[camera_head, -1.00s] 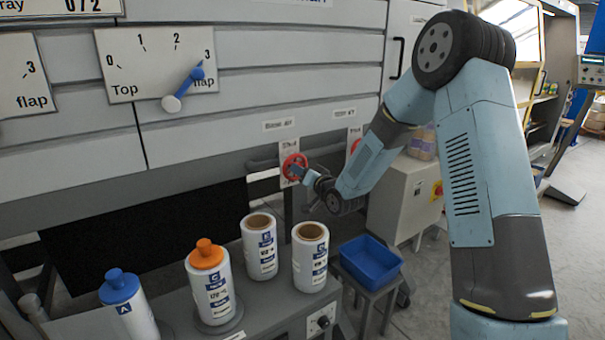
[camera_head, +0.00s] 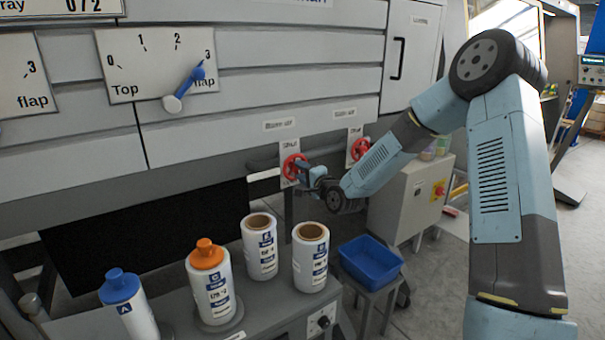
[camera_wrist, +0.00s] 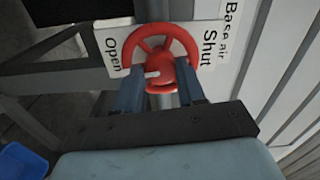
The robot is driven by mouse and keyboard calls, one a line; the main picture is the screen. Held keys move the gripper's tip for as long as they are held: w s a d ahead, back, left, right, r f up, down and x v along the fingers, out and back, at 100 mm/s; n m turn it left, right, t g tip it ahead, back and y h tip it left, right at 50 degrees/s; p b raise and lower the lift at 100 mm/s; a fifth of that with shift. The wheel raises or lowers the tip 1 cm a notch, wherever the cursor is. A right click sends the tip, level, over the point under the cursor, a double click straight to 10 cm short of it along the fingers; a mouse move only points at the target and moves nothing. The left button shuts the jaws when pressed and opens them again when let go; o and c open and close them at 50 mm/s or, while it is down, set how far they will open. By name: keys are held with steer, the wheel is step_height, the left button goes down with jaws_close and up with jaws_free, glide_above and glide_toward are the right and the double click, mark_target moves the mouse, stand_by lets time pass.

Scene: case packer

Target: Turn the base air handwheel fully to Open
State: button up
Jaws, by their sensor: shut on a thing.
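The red base air handwheel (camera_wrist: 161,42) sits in front of a white plate (camera_wrist: 113,58) marked Open at left and Shut at right in the wrist view. A small white pointer (camera_wrist: 152,74) on its hub points left, toward the Open side. My gripper (camera_wrist: 160,92) is shut on the wheel, with its two blue fingers at the lower part of the rim. In the head view the handwheel (camera_head: 294,167) is on the lower machine front, with my gripper (camera_head: 308,177) at its right side. The exact grip is too small to tell there.
A second red handwheel (camera_head: 359,148) is to the right. Bottles stand in front, including an orange-capped one (camera_head: 211,282) and a blue-capped one (camera_head: 130,305). A blue bin (camera_head: 370,262) is on a stand below my arm. A grey control box (camera_head: 408,200) stands behind the arm.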

steer(key=shift+w+d+f+m, duration=0.15)
steer(key=shift+d+m, duration=0.1)
steer(key=shift+m, duration=0.35)
steer(key=o, duration=1.1)
steer(key=shift+a, duration=0.1)
steer(key=shift+c, duration=0.2)
steer(key=v, duration=1.3)
steer(key=shift+s+d, duration=0.25)
steer(key=shift+s, duration=0.1)
